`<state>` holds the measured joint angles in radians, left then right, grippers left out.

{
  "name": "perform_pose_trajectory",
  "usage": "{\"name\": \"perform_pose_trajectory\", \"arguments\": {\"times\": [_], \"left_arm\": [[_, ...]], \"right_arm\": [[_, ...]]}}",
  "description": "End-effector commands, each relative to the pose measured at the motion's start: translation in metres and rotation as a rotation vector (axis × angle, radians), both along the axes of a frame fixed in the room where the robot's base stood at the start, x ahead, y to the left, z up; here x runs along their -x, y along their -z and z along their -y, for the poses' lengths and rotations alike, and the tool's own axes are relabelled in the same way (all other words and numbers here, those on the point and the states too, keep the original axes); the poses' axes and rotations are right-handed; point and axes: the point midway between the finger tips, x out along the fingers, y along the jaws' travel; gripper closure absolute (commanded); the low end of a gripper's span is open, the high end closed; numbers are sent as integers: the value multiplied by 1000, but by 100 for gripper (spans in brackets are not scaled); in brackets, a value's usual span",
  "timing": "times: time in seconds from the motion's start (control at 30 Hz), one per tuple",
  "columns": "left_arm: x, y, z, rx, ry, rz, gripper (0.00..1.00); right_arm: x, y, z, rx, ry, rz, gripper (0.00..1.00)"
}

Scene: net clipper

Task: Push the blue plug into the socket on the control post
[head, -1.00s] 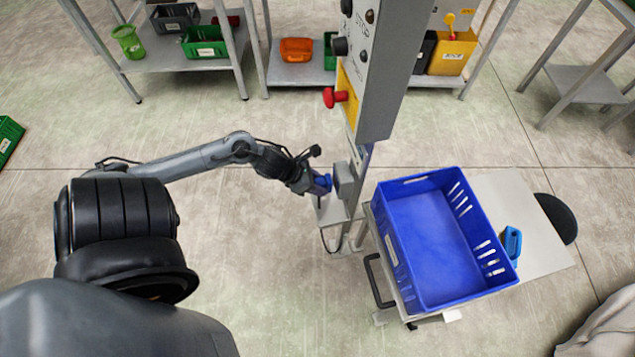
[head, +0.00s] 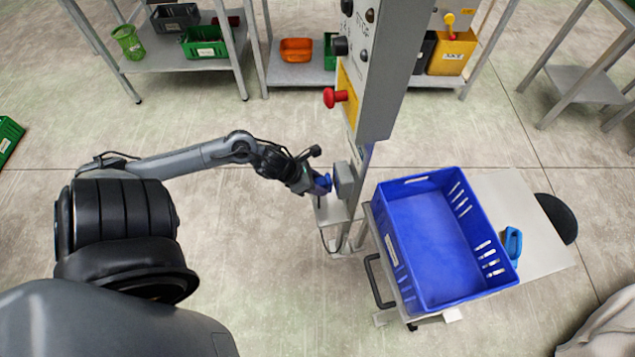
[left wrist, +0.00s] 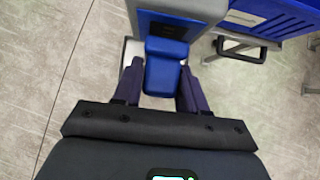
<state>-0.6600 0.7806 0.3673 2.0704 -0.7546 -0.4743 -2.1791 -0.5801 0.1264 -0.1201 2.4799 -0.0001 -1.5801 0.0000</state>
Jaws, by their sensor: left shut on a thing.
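The blue plug (head: 325,182) is between the fingers of my left gripper (head: 318,184), beside the control post (head: 380,90). In the left wrist view the plug (left wrist: 165,68) sits between the two dark fingers of the left gripper (left wrist: 161,88), which is shut on it. The plug's far end is close to the grey socket housing (head: 344,181) on the post, which also shows in the left wrist view (left wrist: 185,8). I cannot tell whether the plug is touching or inside the socket; its front face is hidden. My right gripper is not in view.
A blue crate (head: 390,222) stands on a cart just right of the post. A red knob (head: 334,97) sticks out from the post above the socket. A small shelf (head: 333,210) lies under the plug. Shelves with bins stand behind.

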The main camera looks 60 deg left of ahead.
Motion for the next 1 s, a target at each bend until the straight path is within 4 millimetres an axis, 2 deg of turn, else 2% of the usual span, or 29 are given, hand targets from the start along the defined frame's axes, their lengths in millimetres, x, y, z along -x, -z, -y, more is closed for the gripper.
{"name": "perform_pose_trajectory", "arguments": {"times": [0.8, 0.83, 1.0], "left_arm": [[-12, 0, 3, 0, 0, 2, 95], [-12, 0, 3, 1, 1, 2, 55], [-12, 0, 3, 2, 0, 2, 29]], "right_arm": [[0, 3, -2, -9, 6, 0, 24], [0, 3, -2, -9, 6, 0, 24], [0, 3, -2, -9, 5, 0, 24]]}}
